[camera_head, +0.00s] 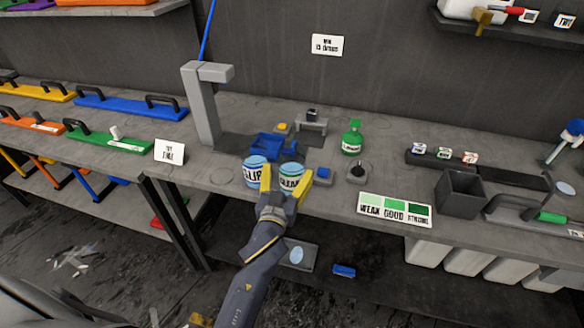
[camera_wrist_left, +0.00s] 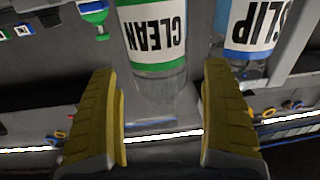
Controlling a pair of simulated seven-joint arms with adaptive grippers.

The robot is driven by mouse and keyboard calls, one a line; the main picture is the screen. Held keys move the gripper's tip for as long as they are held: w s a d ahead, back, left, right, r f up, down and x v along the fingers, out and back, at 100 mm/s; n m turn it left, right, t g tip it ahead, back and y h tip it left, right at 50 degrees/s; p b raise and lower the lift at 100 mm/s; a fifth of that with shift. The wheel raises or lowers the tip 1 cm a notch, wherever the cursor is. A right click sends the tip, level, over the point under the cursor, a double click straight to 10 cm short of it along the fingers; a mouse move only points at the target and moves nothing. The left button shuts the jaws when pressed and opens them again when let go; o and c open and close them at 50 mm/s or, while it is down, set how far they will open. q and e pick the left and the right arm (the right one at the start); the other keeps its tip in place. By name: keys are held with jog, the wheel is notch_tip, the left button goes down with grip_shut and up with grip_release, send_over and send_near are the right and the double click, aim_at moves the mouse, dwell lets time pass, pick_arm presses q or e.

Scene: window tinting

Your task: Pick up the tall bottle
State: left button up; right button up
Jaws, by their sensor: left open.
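A clear bottle with a green-banded CLEAN label (camera_head: 291,175) stands at the front of the bench. In the left wrist view the CLEAN bottle (camera_wrist_left: 157,35) appears upside down beyond the fingertips. A similar bottle with a blue-banded label (camera_head: 254,172) stands just left of it; it reads SLIP in the left wrist view (camera_wrist_left: 254,28). A green bottle (camera_head: 351,140) stands farther back on the right. Which one is the tall bottle is not clear. My left gripper (camera_head: 284,189) is open, its fingers on either side of the CLEAN bottle, with clear gaps in the wrist view.
A grey post with an overhanging arm (camera_head: 206,110) rises behind the bottles. A blue tray (camera_head: 268,147) lies near it. A small blue block (camera_head: 323,175), a dark knobbed item (camera_head: 357,172), a WEAK/GOOD/STRONG sign (camera_head: 395,209) and an open dark box (camera_head: 461,193) are to the right.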

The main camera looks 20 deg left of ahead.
pick_arm(q)
jog(key=shift+w+a+f, duration=0.15)
jog(key=shift+w, duration=2.3)
jog(key=c, duration=1.1)
jog(key=shift+o, duration=0.2)
